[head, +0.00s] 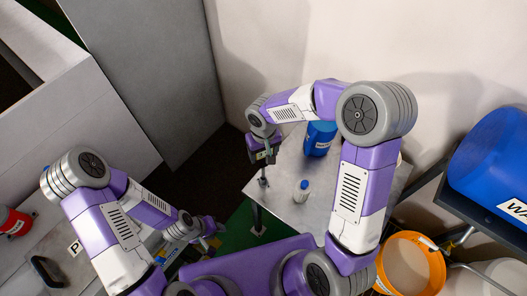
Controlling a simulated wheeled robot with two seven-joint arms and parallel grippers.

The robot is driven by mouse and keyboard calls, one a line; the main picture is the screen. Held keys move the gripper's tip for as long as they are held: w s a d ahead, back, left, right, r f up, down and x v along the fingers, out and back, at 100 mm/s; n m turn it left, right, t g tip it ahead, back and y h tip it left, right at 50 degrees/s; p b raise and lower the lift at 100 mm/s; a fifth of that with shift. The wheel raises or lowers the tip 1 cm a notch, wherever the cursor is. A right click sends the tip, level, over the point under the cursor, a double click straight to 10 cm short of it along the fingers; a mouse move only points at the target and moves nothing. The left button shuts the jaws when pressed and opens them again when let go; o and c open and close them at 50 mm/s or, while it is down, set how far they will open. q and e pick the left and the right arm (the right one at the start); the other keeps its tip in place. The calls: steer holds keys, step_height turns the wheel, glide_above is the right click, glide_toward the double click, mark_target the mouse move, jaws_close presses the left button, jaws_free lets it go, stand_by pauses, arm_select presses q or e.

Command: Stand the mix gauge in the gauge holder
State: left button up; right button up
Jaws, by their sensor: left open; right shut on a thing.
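My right gripper (262,158) hangs at the left edge of the grey metal table, below its wrist. It is shut on a small, thin thing (263,181), which I take to be the mix gauge; the fingers hide most of it, and its tilt is hard to tell. My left gripper (212,226) is open, low at the left, apart from the table. I cannot make out the gauge holder for certain. A small clear bottle with a blue cap (302,190) stands upright on the table, to the right of my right gripper.
The grey table (285,212) also bears a blue container (319,140) at the back. An orange bucket (402,262) stands at lower right, below a racked blue drum (490,165). A red can (14,223) and black handle (46,271) are at far left. The table's front is clear.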

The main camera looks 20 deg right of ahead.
mark_target(264, 160)
steer(key=shift+f+b, duration=1.95)
steer(key=shift+f, duration=0.4)
stand_by(1.1)
stand_by(0.5)
steer(key=o, duration=1.1)
steer(key=shift+o, duration=0.2)
step_height(264, 160, up, 8)
steer(key=shift+f+p, duration=0.2)
steer(key=shift+p, duration=0.35)
